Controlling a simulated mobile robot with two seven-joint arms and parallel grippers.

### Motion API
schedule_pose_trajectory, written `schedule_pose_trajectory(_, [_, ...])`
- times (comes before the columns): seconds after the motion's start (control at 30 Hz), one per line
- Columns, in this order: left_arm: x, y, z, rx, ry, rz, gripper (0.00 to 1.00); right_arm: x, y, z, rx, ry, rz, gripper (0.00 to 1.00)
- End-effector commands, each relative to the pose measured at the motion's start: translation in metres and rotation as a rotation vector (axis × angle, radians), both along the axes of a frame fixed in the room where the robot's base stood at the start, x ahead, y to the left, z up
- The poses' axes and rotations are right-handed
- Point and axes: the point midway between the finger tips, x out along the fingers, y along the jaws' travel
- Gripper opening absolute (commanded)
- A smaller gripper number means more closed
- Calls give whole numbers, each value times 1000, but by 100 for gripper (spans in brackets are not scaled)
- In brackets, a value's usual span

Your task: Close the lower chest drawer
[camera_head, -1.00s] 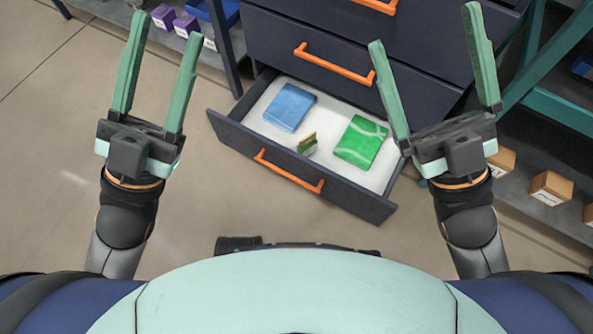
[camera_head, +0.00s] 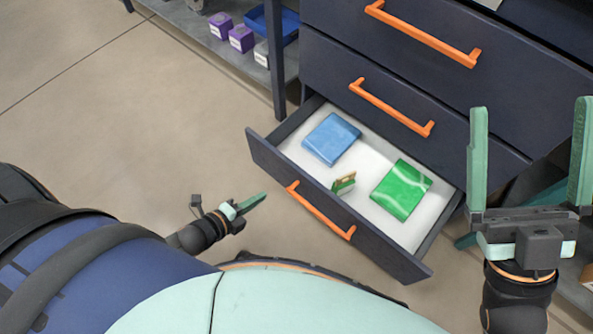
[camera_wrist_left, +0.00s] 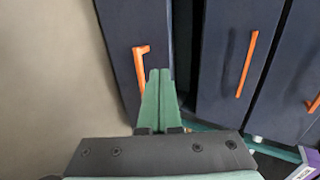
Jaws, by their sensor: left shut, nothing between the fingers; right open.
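The lower chest drawer (camera_head: 345,215) is pulled out of the dark blue chest in the head view. It has an orange bar handle (camera_head: 320,212) on its front and holds a blue packet (camera_head: 331,139), a green packet (camera_head: 401,190) and a small green and brown item (camera_head: 344,183). My left gripper (camera_head: 263,196) is shut and empty, low beside the drawer front, left of the handle. In the left wrist view its fingers (camera_wrist_left: 160,75) point towards the drawer front, close by the handle (camera_wrist_left: 140,62); contact cannot be told. My right gripper (camera_head: 530,105) is open and empty, raised right of the drawer.
Two closed drawers with orange handles (camera_head: 390,107) (camera_head: 422,35) sit above the lower one. A shelf with purple boxes (camera_head: 241,38) and a blue tray (camera_head: 272,22) stands left of the chest. The floor (camera_head: 120,130) left of the drawer is clear.

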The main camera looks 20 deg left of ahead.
Motion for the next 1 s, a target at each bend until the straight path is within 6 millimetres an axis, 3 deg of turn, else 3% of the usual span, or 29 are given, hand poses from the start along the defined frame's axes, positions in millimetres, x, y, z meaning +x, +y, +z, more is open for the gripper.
schedule_pose_trajectory(0.17, [10,-2,-14,16,5,-4,0,0,0,-10,-2,3,3,100])
schedule_pose_trajectory(0.6, [84,-29,-60,14,2,-4,0,2,6,-61,-41,10,-8,100])
schedule_pose_trajectory(0.8, [109,-38,-55,14,3,-3,0,4,7,-71,-45,20,-16,100])
schedule_pose_trajectory(1.0, [117,-41,-54,13,6,-4,0,4,8,-73,-44,20,-19,100])
